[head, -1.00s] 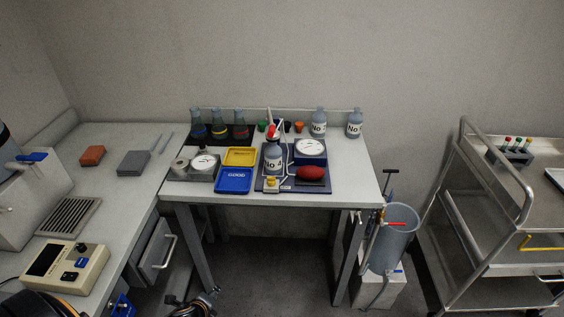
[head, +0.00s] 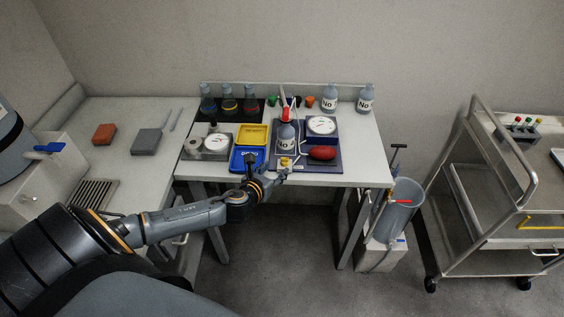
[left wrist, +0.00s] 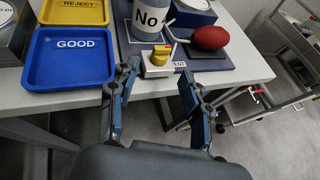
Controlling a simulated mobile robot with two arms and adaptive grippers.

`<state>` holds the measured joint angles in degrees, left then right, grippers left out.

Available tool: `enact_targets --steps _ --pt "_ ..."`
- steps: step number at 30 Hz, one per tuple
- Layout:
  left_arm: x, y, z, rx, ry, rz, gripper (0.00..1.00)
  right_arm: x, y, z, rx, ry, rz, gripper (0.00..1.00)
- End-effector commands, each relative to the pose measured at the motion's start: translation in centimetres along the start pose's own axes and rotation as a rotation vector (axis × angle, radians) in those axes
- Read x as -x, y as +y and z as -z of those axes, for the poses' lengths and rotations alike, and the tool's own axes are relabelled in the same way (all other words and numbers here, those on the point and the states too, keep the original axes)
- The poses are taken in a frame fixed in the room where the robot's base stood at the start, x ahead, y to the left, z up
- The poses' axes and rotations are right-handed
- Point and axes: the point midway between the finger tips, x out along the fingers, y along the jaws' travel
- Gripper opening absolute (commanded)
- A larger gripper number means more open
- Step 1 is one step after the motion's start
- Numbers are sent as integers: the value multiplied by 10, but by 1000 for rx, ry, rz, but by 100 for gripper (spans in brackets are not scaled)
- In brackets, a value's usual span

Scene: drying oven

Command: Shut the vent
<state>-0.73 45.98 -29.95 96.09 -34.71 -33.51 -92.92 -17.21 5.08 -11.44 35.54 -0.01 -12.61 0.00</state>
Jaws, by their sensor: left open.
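A yellow knob (left wrist: 160,52) sits on a small pale block at the front edge of a dark blue board (left wrist: 215,52); it also shows in the head view (head: 285,161). A small white label stands beside it, its text too small to read surely, so I cannot confirm that this is the vent. My left gripper (left wrist: 157,82) is open and empty, its two fingers apart in front of the table edge and pointing toward the knob, not touching it. In the head view the left gripper (head: 277,174) is small and dark near the table's front edge. My right gripper is not in view.
A bottle marked "No" (head: 286,138) stands just behind the knob. A red rounded object (head: 322,153) lies to its right, a dial device (head: 322,126) behind. Blue (left wrist: 70,68) and yellow (head: 252,134) trays are left. A grey cylinder (head: 398,207) and metal trolley (head: 470,195) stand right.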

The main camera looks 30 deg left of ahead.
Motion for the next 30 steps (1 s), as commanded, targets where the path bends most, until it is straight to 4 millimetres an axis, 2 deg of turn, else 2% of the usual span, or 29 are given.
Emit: enact_targets --steps 3,9,15,22,23,29,30 --pt "-24 0 -2 3 -2 -1 48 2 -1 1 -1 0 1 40" --pt "-49 0 0 3 0 0 48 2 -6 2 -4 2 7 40" --pt "-57 0 0 1 1 1 48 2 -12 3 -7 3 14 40" --pt "-58 0 0 1 1 1 48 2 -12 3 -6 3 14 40" --pt "-58 0 0 1 1 1 44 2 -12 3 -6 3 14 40" --pt "-58 0 0 1 1 1 3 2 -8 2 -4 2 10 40" --pt "-58 0 0 1 1 1 0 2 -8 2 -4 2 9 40"
